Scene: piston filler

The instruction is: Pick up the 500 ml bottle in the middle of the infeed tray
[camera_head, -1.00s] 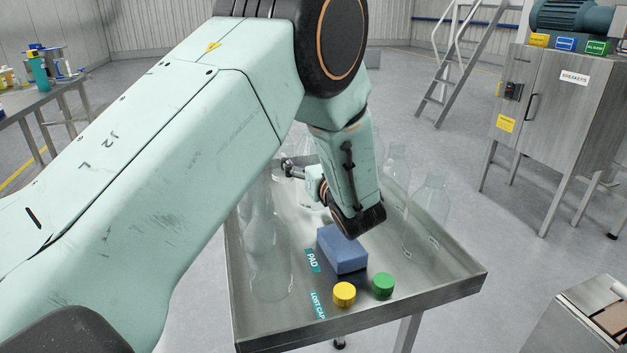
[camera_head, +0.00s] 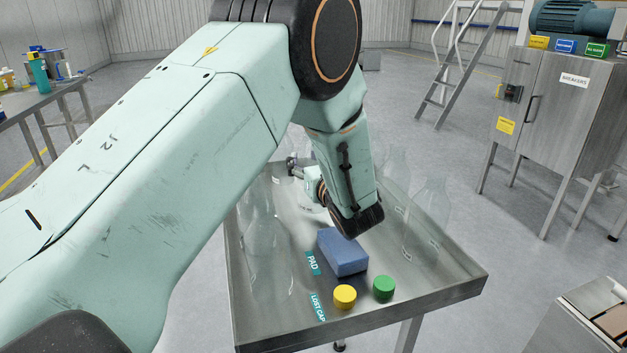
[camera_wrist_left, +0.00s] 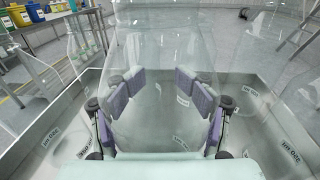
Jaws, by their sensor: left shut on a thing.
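The middle 500 ml bottle (camera_wrist_left: 158,108) is clear and stands between my left gripper's purple pads in the left wrist view. My left gripper (camera_wrist_left: 158,92) is shut on it, with pads against both sides. In the head view my left wrist and forearm hide most of the gripper and of this bottle. The metal infeed tray (camera_head: 440,291) lies below. My right gripper is in neither view.
Other clear bottles stand on the tray's left (camera_head: 262,235) and right (camera_head: 431,210). A blue pad (camera_head: 343,253), a yellow cap (camera_head: 345,296) and a green cap (camera_head: 384,288) are near the front. A steel cabinet (camera_head: 560,120) stands at the right.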

